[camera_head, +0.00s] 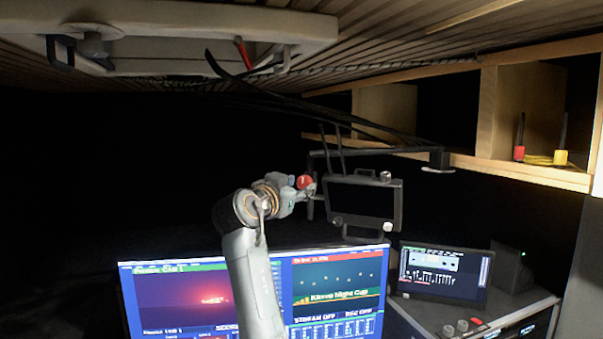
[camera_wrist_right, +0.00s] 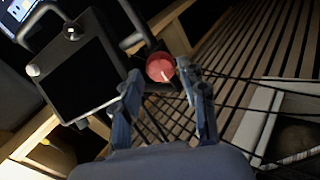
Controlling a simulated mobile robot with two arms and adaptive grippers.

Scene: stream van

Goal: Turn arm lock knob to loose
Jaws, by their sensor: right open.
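The red arm lock knob (camera_head: 305,182) sits on the dark bracket arm to the left of the black monitor. In the right wrist view the knob (camera_wrist_right: 160,66) is round, with a pale pointer line towards its lower right. My right gripper (camera_head: 308,190) is at the knob. In the right wrist view its open fingers (camera_wrist_right: 162,76) stand on either side of the knob; I cannot tell whether they touch it. The black monitor (camera_head: 361,200) hangs from the bracket, its screen dark. My left gripper is out of view.
A smaller lit screen (camera_head: 443,273) is at the right. Black cables (camera_head: 310,112) run under the slatted ceiling. A wooden shelf (camera_head: 515,172) is at the upper right. The left side is dark.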

